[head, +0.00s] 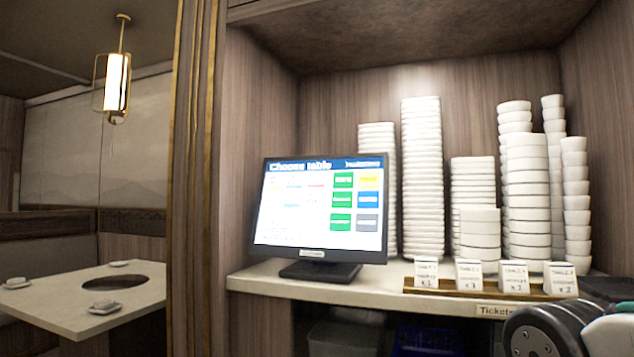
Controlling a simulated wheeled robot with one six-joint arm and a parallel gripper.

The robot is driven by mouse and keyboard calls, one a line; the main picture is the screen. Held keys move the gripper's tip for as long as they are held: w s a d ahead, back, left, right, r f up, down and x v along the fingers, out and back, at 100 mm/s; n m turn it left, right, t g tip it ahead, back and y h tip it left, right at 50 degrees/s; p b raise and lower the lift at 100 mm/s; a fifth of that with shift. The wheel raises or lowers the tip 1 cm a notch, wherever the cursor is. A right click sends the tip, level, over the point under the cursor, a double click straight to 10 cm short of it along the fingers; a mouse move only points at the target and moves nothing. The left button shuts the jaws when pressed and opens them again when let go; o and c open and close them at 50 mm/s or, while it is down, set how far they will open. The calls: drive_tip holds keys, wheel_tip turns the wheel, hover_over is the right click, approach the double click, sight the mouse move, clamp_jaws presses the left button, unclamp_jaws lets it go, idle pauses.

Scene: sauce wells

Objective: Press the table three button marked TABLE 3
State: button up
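A black-framed touch screen (321,207) stands on the counter, headed "Choose table". It shows several coloured buttons on its right side: green, yellow, blue and grey. Small red and blue text lies on its white left part. The labels are too small to read, so I cannot tell which one, if any, is marked TABLE 3. Only part of my arm shows at the lower right corner, to the right of and apart from the screen. My gripper is not in view.
The pale counter (330,287) holds tall stacks of white bowls and plates (422,180) right of the screen. Several ticket cards (426,273) stand in a wooden holder (455,291) at the front edge. A wooden pillar (190,180) stands left; beyond it is a dining table (60,300).

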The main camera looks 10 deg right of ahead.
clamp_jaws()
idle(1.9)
